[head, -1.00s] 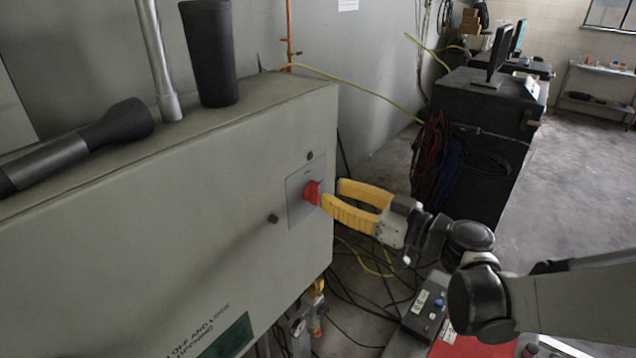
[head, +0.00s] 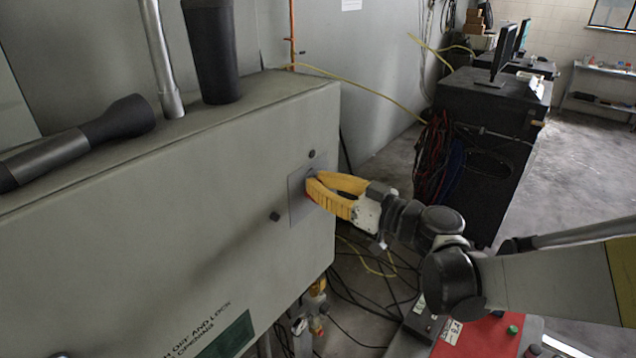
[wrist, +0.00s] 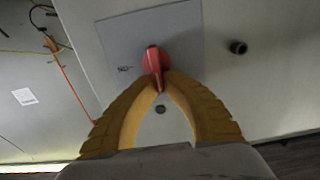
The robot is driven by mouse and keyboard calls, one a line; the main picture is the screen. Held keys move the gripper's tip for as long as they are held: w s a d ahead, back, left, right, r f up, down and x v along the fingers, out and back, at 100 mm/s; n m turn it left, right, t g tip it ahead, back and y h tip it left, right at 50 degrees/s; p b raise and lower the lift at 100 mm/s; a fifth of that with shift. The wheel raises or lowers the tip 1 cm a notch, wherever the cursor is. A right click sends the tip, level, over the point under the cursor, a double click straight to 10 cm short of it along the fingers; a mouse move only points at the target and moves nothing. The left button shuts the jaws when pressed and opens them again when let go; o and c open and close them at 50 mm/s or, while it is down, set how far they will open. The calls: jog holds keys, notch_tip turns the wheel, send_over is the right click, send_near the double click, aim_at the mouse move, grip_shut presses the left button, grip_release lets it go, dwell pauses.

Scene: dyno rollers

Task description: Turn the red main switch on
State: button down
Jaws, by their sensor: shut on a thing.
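The red main switch (wrist: 154,62) sits on a square grey plate (wrist: 120,35) on the front of the grey cabinet (head: 150,230). In the wrist view its handle points down the picture, between the fingertips. My gripper (wrist: 163,80) has yellow fingers that close on the lower end of that handle. In the head view my gripper (head: 312,186) is at the plate and covers nearly all of the switch. Only a little red shows at the fingertips there.
A black knob (head: 275,216) sticks out left of the plate. A black flashlight-like object (head: 75,145) and a dark cylinder (head: 211,50) are on the cabinet top. A control box (head: 424,318) and cables are below my arm. A black cabinet (head: 480,130) stands behind.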

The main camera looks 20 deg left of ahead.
jog(key=shift+f+m, duration=0.1)
jog(key=shift+m, duration=0.2)
jog(key=shift+w+d+f+m+b, duration=0.15)
jog(key=shift+w+f+m+b, duration=0.4)
jog(key=shift+m, duration=2.3)
jog(key=shift+w+d+f+m+b, duration=0.2)
jog(key=shift+m+b, duration=0.65)
jog(key=shift+m, duration=2.05)
jog(key=shift+w+d+f+m+b, duration=0.1)
jog(key=shift+w+f+m+b, duration=0.45)
jog(key=shift+m, duration=2.3)
jog(key=shift+s+r, duration=0.1)
jog(key=shift+s, duration=0.1)
jog(key=c, duration=1.5)
grip_release()
jog(key=shift+a, duration=0.2)
jog(key=shift+d, duration=0.1)
